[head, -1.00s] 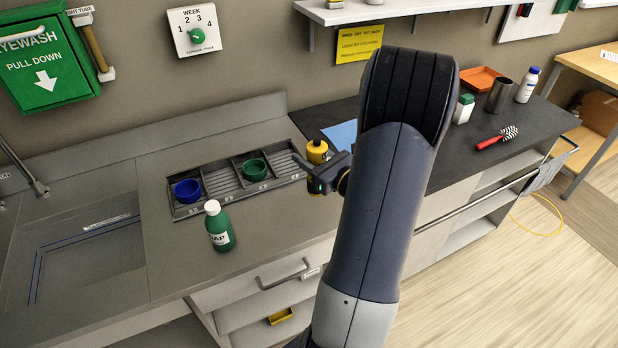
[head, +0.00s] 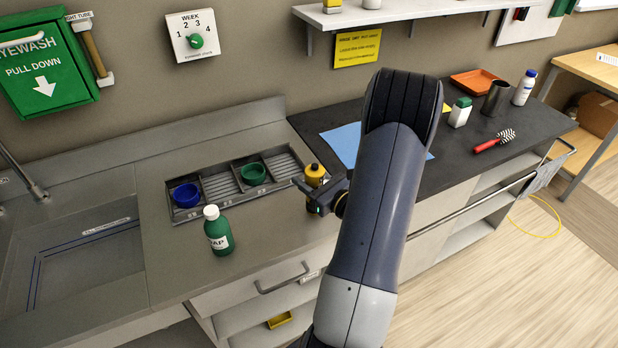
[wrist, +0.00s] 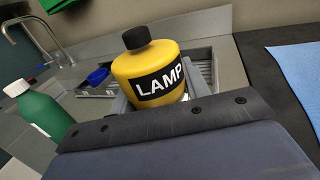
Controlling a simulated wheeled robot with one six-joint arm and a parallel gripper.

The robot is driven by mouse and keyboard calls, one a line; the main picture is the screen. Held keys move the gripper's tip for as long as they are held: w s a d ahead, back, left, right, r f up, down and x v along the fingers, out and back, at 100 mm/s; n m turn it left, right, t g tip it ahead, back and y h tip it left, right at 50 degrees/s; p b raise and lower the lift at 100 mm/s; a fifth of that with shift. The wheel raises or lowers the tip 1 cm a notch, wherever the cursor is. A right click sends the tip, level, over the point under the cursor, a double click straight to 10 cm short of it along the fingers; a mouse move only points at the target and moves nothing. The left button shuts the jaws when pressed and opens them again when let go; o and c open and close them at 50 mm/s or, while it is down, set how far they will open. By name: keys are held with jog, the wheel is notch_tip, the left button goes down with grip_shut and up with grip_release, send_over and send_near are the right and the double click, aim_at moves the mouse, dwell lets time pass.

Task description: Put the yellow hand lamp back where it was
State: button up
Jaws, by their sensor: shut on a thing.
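The yellow hand lamp (head: 315,173) has a dark cap and a black band reading LAMP. It also shows in the wrist view (wrist: 152,75), upright or slightly tilted. My gripper (head: 314,190) is shut on the lamp, at the right end of the grey slotted tray (head: 222,190), by the counter's front part. Whether the lamp's base touches the counter is hidden by my gripper.
A blue cup (head: 186,194) and a green cup (head: 251,171) sit in the tray. A green soap bottle (head: 217,231) stands in front of it. A blue sheet (head: 343,142) lies on the dark counter (head: 455,150). A sink (head: 75,255) is at left.

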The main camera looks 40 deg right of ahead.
jog(key=shift+f, duration=0.2)
jog(key=o, duration=1.1)
jog(key=shift+r, duration=0.1)
jog(key=shift+c, duration=0.2)
jog(key=shift+r, duration=0.1)
jog(key=shift+s, duration=0.1)
jog(key=s+b, duration=0.2)
jog(key=s, duration=0.9)
jog(key=shift+s+d+b, duration=0.3)
jog(key=shift+s+d, duration=0.1)
jog(key=shift+d, duration=0.05)
